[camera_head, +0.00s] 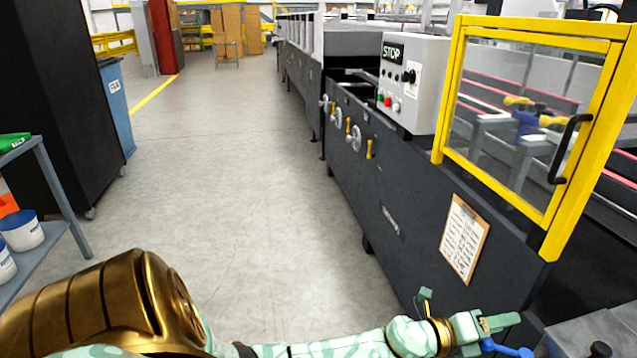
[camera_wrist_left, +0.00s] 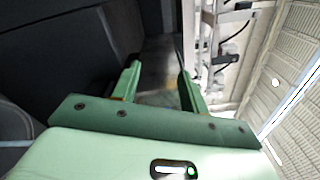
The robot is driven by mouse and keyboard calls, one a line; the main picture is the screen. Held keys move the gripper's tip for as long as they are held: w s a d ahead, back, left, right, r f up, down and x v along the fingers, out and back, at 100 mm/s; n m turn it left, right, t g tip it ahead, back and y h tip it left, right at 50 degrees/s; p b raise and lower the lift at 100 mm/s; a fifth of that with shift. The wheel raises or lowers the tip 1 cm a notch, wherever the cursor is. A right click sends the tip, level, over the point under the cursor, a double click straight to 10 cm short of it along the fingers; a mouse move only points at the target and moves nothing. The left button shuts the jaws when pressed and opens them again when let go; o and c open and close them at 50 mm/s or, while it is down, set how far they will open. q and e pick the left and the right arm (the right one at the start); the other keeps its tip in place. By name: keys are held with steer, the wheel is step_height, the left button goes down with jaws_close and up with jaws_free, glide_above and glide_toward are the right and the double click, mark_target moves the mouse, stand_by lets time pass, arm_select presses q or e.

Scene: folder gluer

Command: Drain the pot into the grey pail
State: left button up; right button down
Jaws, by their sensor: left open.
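I cannot make out a pot or a grey pail in either view. My left gripper (camera_head: 511,336) is at the lower right of the head view, low in front of the dark machine side and pointing right. It is open and nothing shows between its fingers. In the left wrist view its two green fingers (camera_wrist_left: 158,82) stand apart, with a blurred brownish-grey surface beyond them. A black knob-like part (camera_head: 600,349) shows at the bottom edge, right of the gripper, mostly cut off; I cannot tell what it belongs to. My right gripper is in neither view.
The dark machine (camera_head: 400,210) runs along the right, with a yellow-framed guard (camera_head: 447,90) and a control box (camera_head: 412,75). A blue bin (camera_head: 116,105) stands behind. The aisle floor (camera_head: 230,180) is clear.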

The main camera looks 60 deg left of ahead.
arm_select(q)
steer(key=s+a+m+h, duration=0.15)
steer(key=s+a, duration=0.55)
steer(key=s, duration=0.7)
steer(key=s+a+f+n+g+y+p, duration=0.2)
steer(key=s+a+f+n+y+p, duration=0.15)
steer(key=f+n, duration=0.25)
steer(key=s+a+f+n+g+y+p, duration=0.1)
steer(key=s+a+f+n+y+p, duration=0.15)
steer(key=f+n+p, duration=0.3)
steer(key=s+d+f+n+g+y+p, duration=0.1)
steer(key=s+f+n+g+p, duration=0.3)
steer(key=s+f, duration=0.6)
steer(key=shift+s+f+n+g+y+p, duration=0.45)
steer(key=shift+s+n+y, duration=0.2)
steer(key=shift+s+n, duration=0.75)
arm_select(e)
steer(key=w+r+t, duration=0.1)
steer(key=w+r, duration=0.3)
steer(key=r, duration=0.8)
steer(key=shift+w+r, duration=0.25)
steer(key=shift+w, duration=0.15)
arm_select(q)
steer(key=shift+r, duration=0.1)
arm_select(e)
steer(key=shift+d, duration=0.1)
